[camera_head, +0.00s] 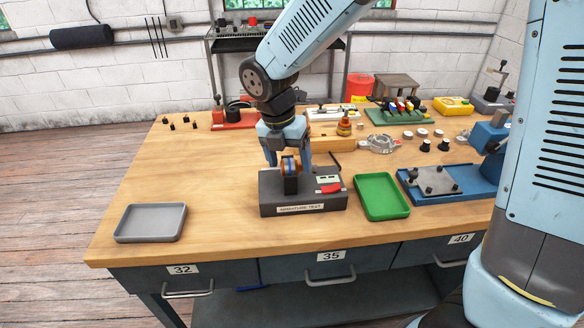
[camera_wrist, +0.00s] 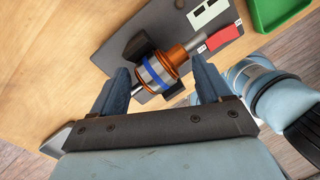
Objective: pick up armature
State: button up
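The armature (camera_wrist: 161,69) has copper and silver bands with a blue stripe and a metal shaft. It rests across dark supports on the armature test box (camera_head: 302,199), a dark box with a white label, a small panel and a red part. The armature also shows in the head view (camera_head: 290,165), partly hidden by my gripper. My gripper (camera_head: 287,157) is lowered over the box from above. In the wrist view its two blue fingers (camera_wrist: 160,88) stand apart on either side of the armature, with gaps visible. The shaft's lower end is partly hidden near the fingers.
A grey tray (camera_head: 150,222) lies at the left front and a green tray (camera_head: 381,196) right of the test box. A blue fixture (camera_head: 440,184) stands further right. Small parts and tools crowd the back. The wooden bench is clear between grey tray and box.

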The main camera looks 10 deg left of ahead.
aim_at(292, 160)
jog(key=c, duration=1.2)
jog(key=shift+c, duration=0.2)
jog(key=shift+r, duration=0.15)
jog(key=shift+r, duration=0.3)
notch_tip(292, 160, up, 2)
jog(key=shift+r, duration=0.25)
jog(key=s+d+r, duration=0.9)
jog(key=s, duration=0.1)
jog(key=shift+s+r, duration=0.3)
jog(key=shift+r, duration=0.05)
